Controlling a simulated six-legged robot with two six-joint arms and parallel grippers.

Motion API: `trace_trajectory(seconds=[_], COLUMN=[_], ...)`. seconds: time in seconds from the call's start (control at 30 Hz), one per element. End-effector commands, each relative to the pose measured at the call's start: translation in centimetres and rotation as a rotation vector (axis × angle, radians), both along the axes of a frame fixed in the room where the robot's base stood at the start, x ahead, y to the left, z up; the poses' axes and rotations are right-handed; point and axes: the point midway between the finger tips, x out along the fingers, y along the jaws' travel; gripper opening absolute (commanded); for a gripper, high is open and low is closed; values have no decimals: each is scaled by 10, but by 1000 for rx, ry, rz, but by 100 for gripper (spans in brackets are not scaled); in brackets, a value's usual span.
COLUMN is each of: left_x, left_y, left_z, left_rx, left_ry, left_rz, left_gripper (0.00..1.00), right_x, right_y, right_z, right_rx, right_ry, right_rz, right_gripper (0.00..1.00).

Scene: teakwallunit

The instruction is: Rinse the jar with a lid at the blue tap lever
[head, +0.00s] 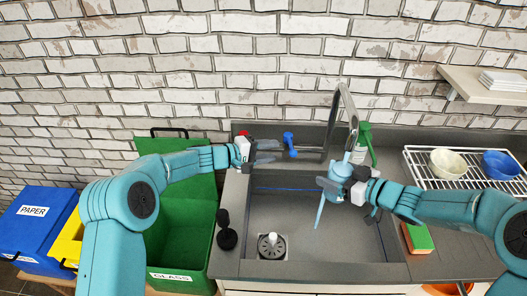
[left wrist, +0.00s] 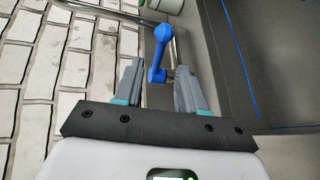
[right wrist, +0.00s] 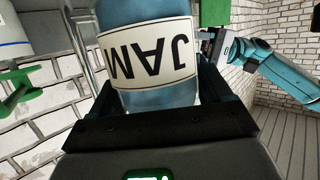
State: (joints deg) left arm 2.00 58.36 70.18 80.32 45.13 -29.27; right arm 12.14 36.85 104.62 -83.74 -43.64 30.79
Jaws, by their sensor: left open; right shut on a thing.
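The jar (head: 336,186) is blue with a white JAM label, which reads upside down in the right wrist view (right wrist: 150,55). My right gripper (head: 350,186) is shut on it under the tap (head: 346,108), above the sink (head: 340,240). A light blue stream shows between spout and jar, and another below the jar towards the basin. The jar's lid cannot be made out. The blue tap lever (head: 290,141) stands behind the sink. My left gripper (head: 272,152) is open beside it; in the left wrist view the lever (left wrist: 157,48) shows between and beyond the fingers.
A dish rack (head: 412,162) with bowls is at right, near a sponge (head: 418,238). A sink strainer (head: 271,246) lies in the basin.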

Motion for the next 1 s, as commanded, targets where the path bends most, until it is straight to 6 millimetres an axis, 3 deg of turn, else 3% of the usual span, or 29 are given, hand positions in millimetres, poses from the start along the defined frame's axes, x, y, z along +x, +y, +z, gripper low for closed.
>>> trace_trajectory(seconds=[0.2,0.63,0.9,1.0], left_x=[-9,-9,-10,-11], left_y=[13,12,-13,-19], left_z=[4,4,-18,-17], left_rx=[-1,50,461,646], left_ry=[1,-5,-71,-141], left_rz=[-1,6,100,155], left_gripper=[40,40,40,40], right_x=[0,0,0,0], right_y=[0,0,0,0], right_z=[2,2,2,2], right_rx=[1,1,1,1], right_ry=[-4,-4,-4,-4], right_rz=[0,0,0,0], right_gripper=[36,36,36,36])
